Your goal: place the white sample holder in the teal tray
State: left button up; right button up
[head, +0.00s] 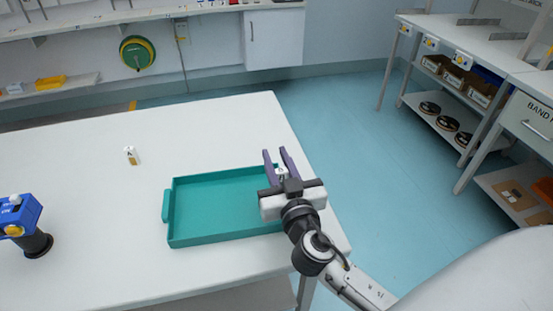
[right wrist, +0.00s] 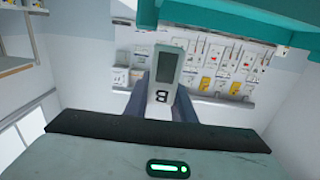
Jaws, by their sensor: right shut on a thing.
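My right gripper (head: 276,153) is shut on a small white holder (head: 281,173). In the right wrist view the held holder (right wrist: 165,75) has a dark grey window and a mark that reads like B. The gripper and holder are over the right end of the teal tray (head: 203,239), whose right rim is partly hidden; the height above it is hard to tell. The tray looks empty. Its edge also shows at the top of the right wrist view (right wrist: 215,14). A second small white piece (head: 131,155) with a tan lower part stands left of the tray. My left gripper is not in view.
A blue device (head: 21,215) with a black base stands at the table's left. The white table (head: 95,205) is clear around the tray's left and back. Shelves with bins and reels (head: 450,123) stand at the right across the floor. A wall bench (head: 80,28) runs behind.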

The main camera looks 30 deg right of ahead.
jog(key=shift+f+b, duration=0.55)
jog(key=o, duration=1.1)
jog(key=shift+c, duration=0.2)
jog(key=shift+r, duration=0.1)
jog(key=shift+r+p, duration=0.25)
jog(key=shift+p, duration=0.15)
jog(key=b+v, duration=0.1)
jog(key=v, duration=0.6)
jog(key=shift+r, duration=0.1)
jog(key=b, duration=0.2)
send_near(282, 175)
jog(key=shift+w+d+r, duration=0.15)
jog(key=shift+w+r, duration=0.05)
jog(key=shift+w, duration=0.4)
jog(key=shift+w+d+r, duration=0.2)
jog(key=shift+w, duration=0.4)
